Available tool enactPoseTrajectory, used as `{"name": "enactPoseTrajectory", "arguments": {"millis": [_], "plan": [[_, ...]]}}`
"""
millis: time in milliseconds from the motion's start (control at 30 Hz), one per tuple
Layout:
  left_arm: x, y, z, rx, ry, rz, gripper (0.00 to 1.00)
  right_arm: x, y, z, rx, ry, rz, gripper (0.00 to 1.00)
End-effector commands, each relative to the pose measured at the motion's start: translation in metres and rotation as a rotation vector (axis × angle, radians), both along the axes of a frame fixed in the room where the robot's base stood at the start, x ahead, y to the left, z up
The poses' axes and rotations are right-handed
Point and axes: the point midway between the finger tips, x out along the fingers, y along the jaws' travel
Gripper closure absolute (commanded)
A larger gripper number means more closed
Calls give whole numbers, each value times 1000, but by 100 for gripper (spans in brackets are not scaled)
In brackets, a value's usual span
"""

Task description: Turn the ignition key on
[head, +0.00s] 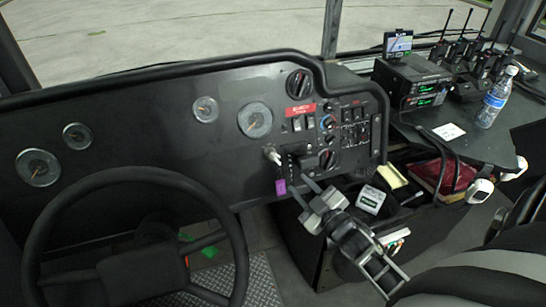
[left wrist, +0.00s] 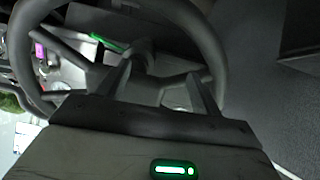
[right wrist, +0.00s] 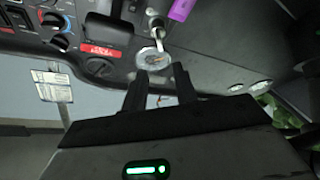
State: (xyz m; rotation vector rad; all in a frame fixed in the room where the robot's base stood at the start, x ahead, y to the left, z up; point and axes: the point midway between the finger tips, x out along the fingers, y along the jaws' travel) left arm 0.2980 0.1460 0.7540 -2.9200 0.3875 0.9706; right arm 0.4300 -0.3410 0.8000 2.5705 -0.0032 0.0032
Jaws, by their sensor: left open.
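The ignition key (head: 272,155) sits in the dashboard panel, left of the switch cluster, with a purple tag (head: 281,187) hanging below it. In the right wrist view the key (right wrist: 156,28) and the tag (right wrist: 182,9) show just beyond the fingertips. My right gripper (head: 301,190) is open and empty, below and right of the key, apart from it; its spread fingers also show in the right wrist view (right wrist: 160,69). My left gripper (left wrist: 160,70) is open and empty, facing the steering wheel. It is out of the head view.
The steering wheel (head: 143,170) fills the lower left. A knob (head: 327,159) and switches lie right of the key. A bin (head: 318,248) with loose items stands below right. Radios (head: 412,80) and a water bottle (head: 494,97) stand on the right console. The seat (head: 480,270) is at lower right.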

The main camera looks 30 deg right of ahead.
Motion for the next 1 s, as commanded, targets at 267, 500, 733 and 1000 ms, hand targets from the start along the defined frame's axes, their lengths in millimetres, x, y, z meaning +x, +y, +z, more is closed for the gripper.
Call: {"name": "enactPoseTrajectory", "arguments": {"millis": [267,500,733,1000], "plan": [[-5,0,-5,3,13,-1,35,64,0,1,1,-3,1,71],[-1,1,-5,3,2,-1,35,107,1,0,1,0,1,71],[2,1,-4,2,-4,-1,35,124,1,0,2,1,0,71],[2,0,-3,2,-4,-1,35,125,1,0,2,1,1,71]]}}
